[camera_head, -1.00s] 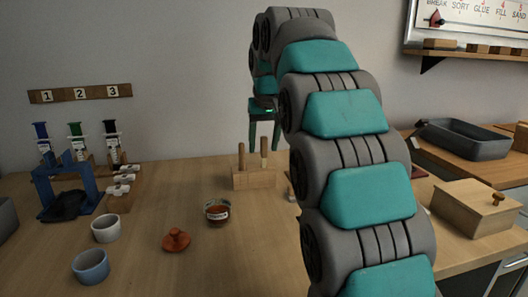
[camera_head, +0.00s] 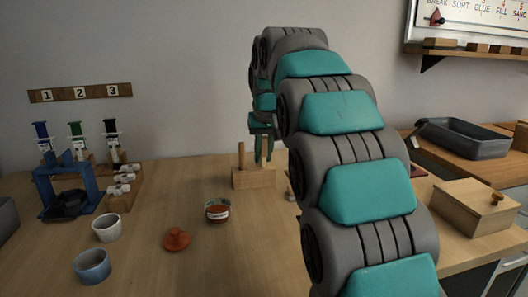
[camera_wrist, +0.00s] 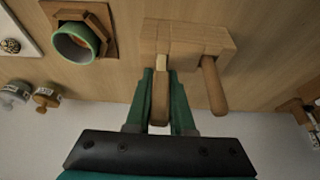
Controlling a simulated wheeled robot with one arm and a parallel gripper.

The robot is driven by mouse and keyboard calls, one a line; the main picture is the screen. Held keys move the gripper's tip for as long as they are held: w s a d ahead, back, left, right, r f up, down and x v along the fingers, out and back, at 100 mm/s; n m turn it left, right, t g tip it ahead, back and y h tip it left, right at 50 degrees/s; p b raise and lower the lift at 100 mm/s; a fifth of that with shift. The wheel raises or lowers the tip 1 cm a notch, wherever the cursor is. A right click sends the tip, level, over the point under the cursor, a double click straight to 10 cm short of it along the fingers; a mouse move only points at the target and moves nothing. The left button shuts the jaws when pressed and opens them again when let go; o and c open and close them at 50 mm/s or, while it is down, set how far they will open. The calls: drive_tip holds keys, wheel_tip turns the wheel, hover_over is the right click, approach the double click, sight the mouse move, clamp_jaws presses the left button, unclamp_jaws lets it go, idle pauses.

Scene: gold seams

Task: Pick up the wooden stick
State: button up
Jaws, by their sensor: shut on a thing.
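A light wooden block (camera_head: 253,179) on the table holds two upright wooden sticks; it also shows in the wrist view (camera_wrist: 190,38). One wooden stick (camera_wrist: 161,100) is between the fingers of my gripper (camera_wrist: 162,85), which is shut on it. In the head view my gripper (camera_head: 263,150) reaches down over the block's right side, and the fingers partly hide this stick. The second, darker stick (camera_head: 241,157) stands at the block's left, outside the fingers; it also shows in the wrist view (camera_wrist: 213,85). The held stick's lower end still meets the block.
A wooden box (camera_head: 475,208) is at right.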

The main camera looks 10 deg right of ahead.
clamp_jaws()
drive_tip(key=shift+s+r, duration=0.1)
drive_tip(key=shift+r, duration=0.05)
drive_tip(key=shift+r, duration=0.2)
drive_tip(key=shift+s+r, duration=0.1)
drive_tip(key=shift+r, duration=2.7)
drive_tip(key=shift+r, duration=0.1)
